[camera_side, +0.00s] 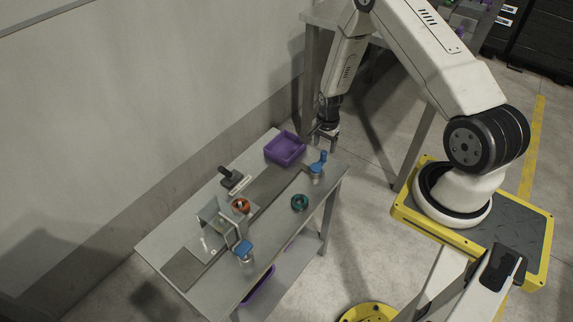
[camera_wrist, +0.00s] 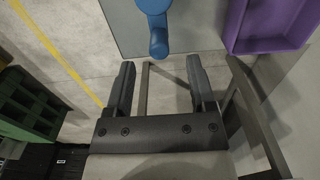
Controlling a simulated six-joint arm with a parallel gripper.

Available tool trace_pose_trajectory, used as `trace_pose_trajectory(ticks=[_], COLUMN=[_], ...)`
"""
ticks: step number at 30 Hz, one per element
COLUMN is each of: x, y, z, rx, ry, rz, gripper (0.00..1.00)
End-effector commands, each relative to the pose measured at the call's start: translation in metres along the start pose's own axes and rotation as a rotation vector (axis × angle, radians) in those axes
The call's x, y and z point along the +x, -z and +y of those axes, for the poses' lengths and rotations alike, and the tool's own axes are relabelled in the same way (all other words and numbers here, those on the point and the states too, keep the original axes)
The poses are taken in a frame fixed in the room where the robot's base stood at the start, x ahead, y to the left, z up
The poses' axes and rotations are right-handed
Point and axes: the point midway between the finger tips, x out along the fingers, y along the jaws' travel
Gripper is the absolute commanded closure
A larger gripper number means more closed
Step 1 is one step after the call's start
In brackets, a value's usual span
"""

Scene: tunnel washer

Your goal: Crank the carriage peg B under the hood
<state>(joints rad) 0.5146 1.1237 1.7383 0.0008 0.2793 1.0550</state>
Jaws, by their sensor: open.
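A blue crank (camera_side: 317,163) stands at the table's far right corner; in the wrist view its blue handle (camera_wrist: 158,40) shows at the top centre. A clear hood (camera_side: 209,214) stands over the strip on the table. An orange ring-shaped part (camera_side: 240,205) sits beside the hood. A second blue-topped part (camera_side: 244,249) stands at the hood's near side. No letter B is readable, so I cannot tell which part is peg B. My gripper (camera_side: 327,145) hangs above and just beyond the blue crank, open and empty; its fingers (camera_wrist: 160,75) are spread in the wrist view.
A purple tray (camera_side: 285,149) lies at the far end of the table (camera_side: 165,240), close to my gripper. A teal ring (camera_side: 299,202) sits near the front edge. A black-handled part (camera_side: 231,176) stands at the back. The near left table corner is clear.

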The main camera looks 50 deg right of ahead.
Motion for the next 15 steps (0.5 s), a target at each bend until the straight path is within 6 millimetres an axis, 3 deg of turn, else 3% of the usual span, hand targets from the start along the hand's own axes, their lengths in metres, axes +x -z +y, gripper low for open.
trace_pose_trajectory(ticks=[15], x=[-0.025], y=[0.0], z=[0.0], rx=[0.0], ry=[0.0], rz=[0.0], gripper=[0.29])
